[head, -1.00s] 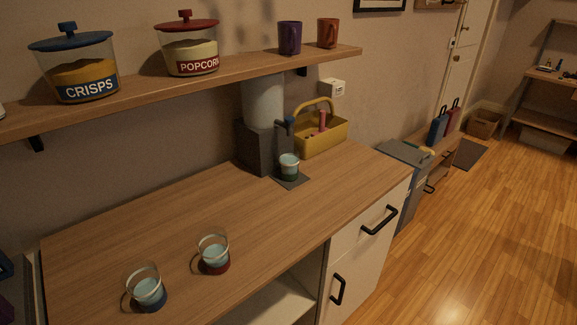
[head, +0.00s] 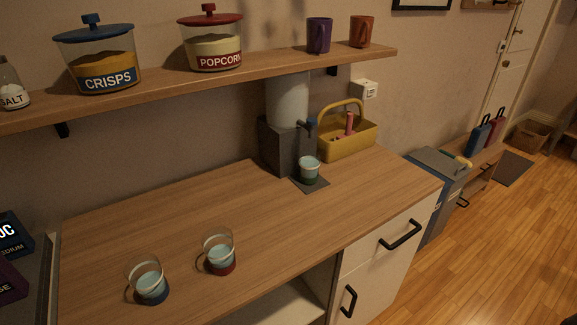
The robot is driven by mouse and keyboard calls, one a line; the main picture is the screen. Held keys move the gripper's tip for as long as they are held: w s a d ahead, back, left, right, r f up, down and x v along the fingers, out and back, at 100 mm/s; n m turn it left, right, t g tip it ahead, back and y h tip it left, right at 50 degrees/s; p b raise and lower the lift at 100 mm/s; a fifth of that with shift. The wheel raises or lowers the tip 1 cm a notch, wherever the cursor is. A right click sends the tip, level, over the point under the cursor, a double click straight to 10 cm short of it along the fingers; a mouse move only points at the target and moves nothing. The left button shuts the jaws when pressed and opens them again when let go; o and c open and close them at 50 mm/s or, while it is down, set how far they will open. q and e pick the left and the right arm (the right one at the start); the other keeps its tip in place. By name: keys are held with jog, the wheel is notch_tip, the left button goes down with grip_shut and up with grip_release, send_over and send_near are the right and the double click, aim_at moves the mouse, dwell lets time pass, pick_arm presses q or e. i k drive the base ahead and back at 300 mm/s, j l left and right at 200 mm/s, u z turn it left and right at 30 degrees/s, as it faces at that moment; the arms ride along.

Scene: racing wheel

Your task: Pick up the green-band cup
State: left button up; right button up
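The green-band cup (head: 309,170) stands upright on a small dark mat (head: 313,185) under the tap of the water dispenser (head: 284,130). It is clear, holds pale blue liquid and has a dark green band at its base. Two similar cups stand at the counter's front left: one with a blue band (head: 150,283) and one with a red band (head: 220,254). Neither of my grippers is in the head view.
The wooden counter (head: 190,210) is clear between the front cups and the dispenser. A yellow caddy (head: 346,137) stands right of the dispenser. The shelf (head: 200,76) above holds jars and mugs. Black drawer handles (head: 400,235) stick out in front.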

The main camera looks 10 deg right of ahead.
aim_at(309, 167)
jog(key=l+u, duration=0.3)
jog(key=l, duration=0.6)
jog(key=l+u, duration=0.3)
jog(key=l, duration=1.2)
jog(key=k+l, duration=0.1)
jog(key=l, duration=0.45)
jog(key=k+l+u, duration=0.1)
jog(key=l, duration=1.05)
jog(key=k+l, duration=0.15)
jog(key=l, duration=0.4)
jog(key=l+u, duration=0.1)
jog(key=l, duration=0.5)
jog(key=k, duration=0.1)
